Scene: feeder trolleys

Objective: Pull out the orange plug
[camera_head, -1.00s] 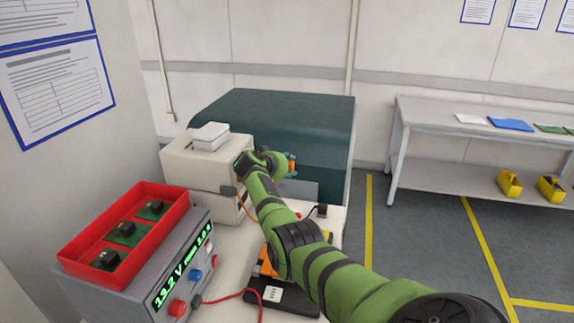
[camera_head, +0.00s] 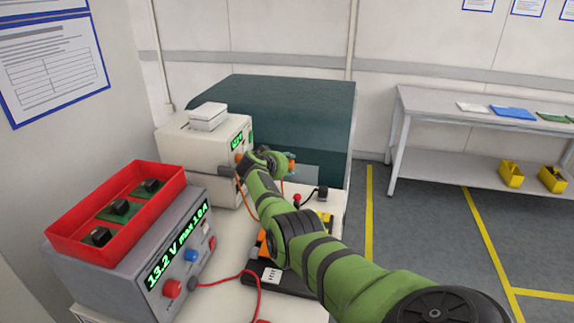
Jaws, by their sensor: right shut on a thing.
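My right gripper (camera_head: 291,166) is at the end of the green arm, in front of the dark green machine and to the right of the white device (camera_head: 200,152). It is shut on a small orange piece, which looks like the orange plug (camera_head: 292,160); the fingers and wrist hide much of it. A thin orange cable (camera_head: 251,207) runs below the wrist. An orange spot (camera_head: 239,158) shows on the white device's front under its green display, partly behind my wrist. The plug looks apart from the device. My left gripper is out of view.
A grey power supply (camera_head: 165,265) with a red tray (camera_head: 75,242) of several parts stands at the left. A red cable (camera_head: 245,280) lies on the white bench. The dark green machine (camera_head: 300,110) stands behind. A grey table (camera_head: 430,108) is at the right, with clear floor before it.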

